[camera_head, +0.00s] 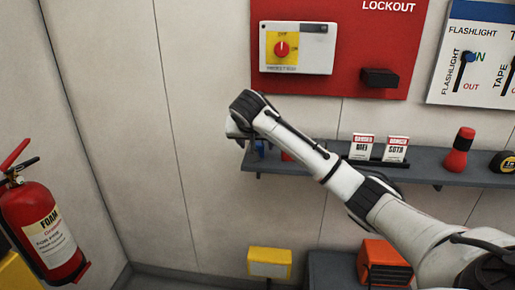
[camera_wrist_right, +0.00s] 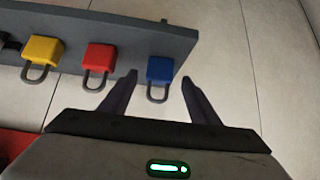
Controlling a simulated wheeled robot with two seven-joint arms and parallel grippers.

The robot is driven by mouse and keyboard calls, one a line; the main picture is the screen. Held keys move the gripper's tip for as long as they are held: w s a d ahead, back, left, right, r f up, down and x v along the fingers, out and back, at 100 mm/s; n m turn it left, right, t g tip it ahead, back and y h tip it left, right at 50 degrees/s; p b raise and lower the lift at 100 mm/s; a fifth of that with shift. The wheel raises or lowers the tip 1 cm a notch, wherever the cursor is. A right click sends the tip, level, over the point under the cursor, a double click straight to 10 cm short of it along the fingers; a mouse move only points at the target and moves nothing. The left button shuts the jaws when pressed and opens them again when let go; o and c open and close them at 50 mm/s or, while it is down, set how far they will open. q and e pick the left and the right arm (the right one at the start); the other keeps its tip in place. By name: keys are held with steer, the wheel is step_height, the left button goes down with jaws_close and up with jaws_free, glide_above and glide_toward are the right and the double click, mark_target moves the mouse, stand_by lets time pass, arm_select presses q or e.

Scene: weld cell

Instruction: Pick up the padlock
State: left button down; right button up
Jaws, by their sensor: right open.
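In the right wrist view, three padlocks sit in a row at the edge of a grey shelf (camera_wrist_right: 120,30): a yellow padlock (camera_wrist_right: 43,49), a red padlock (camera_wrist_right: 99,56) and a blue padlock (camera_wrist_right: 160,69). Their shackles point toward the camera side. My right gripper (camera_wrist_right: 159,79) is open. Its two fingertips appear on either side of the blue padlock; I cannot tell how deep they reach around it. In the head view my right wrist covers most of this area, and only bits of blue and red show below it. My left gripper is not in view.
In the head view the shelf (camera_head: 440,165) also holds two danger tags (camera_head: 362,147), a red-and-black flashlight (camera_head: 458,150) and a tape measure (camera_head: 502,162). A red lockout board (camera_head: 340,85) with a switch box (camera_head: 297,47) hangs above. A fire extinguisher (camera_head: 40,230) stands left.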

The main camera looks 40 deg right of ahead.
mark_target(257, 144)
steer(key=x, duration=0.3)
steer(key=shift+d+f, duration=0.15)
steer(key=shift+c, duration=0.2)
steer(key=c, duration=1.1)
steer(key=shift+c, duration=0.2)
